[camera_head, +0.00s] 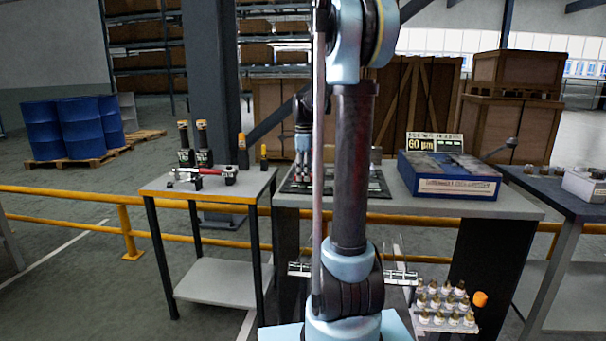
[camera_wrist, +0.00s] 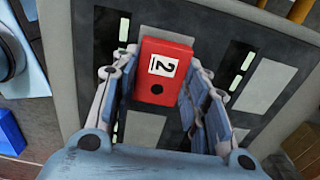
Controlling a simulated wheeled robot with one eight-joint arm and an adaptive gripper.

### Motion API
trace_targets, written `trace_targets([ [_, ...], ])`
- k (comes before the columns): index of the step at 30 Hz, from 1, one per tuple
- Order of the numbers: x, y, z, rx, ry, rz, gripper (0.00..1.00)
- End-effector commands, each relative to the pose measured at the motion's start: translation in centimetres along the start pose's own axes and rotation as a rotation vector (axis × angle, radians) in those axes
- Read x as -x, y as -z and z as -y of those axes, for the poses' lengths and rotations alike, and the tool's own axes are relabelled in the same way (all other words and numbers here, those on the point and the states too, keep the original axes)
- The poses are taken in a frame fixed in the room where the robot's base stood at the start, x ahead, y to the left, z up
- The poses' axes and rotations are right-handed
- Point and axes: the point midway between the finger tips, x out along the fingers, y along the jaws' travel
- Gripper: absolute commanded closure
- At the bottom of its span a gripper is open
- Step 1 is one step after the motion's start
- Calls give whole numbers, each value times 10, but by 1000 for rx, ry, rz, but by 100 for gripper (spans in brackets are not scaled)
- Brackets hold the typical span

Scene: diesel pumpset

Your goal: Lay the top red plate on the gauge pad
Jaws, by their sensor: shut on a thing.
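A red plate (camera_wrist: 165,72) with a white label reading 2 and a dark round hole sits between the fingers of my gripper (camera_wrist: 158,82) in the wrist view. The gripper is shut on it. Below it lies a dark board (camera_wrist: 215,25) with pale grey rectangular pads, one (camera_wrist: 268,85) to the right and one (camera_wrist: 145,127) nearer, partly covered by the gripper. I cannot tell which is the gauge pad, or how high the plate is above the board.
A blue box (camera_head: 450,187) with a 60 µm sign (camera_head: 434,143) stands right of the board on the middle table (camera_head: 500,207). A side table (camera_head: 205,190) at left holds a red-handled tool (camera_head: 205,174) and dark bottles. A bottle rack (camera_head: 445,318) is low at right.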

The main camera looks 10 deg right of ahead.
Motion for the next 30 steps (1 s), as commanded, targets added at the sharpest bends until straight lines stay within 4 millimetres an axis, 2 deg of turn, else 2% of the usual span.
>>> trace_targets([
  [13,-10,0,0,0,0,0,97],
  [14,-10,0,0,0,0,0,52],
  [16,-10,0,0,0,0,0,36],
  [26,-10,0,0,-1,0,0,35],
  [30,-4,0,0,-1,0,0,35],
])
